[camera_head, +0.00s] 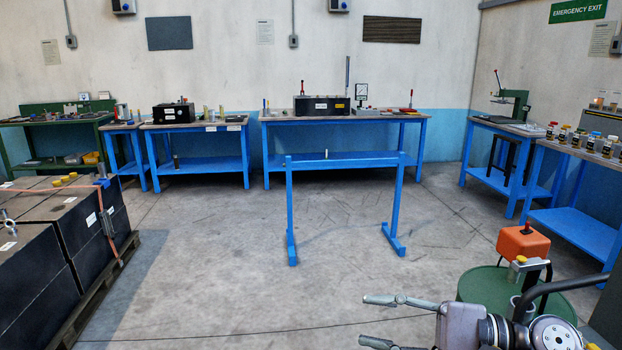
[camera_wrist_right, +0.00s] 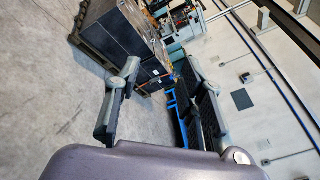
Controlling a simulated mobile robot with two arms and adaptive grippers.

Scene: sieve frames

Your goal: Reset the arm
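My right gripper (camera_head: 378,321) comes in at the lower right of the head view, pointing left over the floor. Its two fingers are spread apart with nothing between them. In the right wrist view the same gripper (camera_wrist_right: 162,66) shows two separated fingers, with floor and distant furniture behind the gap. My left arm and left gripper are in neither view.
A blue stand (camera_head: 345,160) stands on open floor ahead. Black crates (camera_head: 95,225) on a pallet are at the left. Blue workbenches (camera_head: 410,117) line the back wall. A green drum (camera_head: 482,284) with an orange box (camera_head: 523,243) is close to my right arm.

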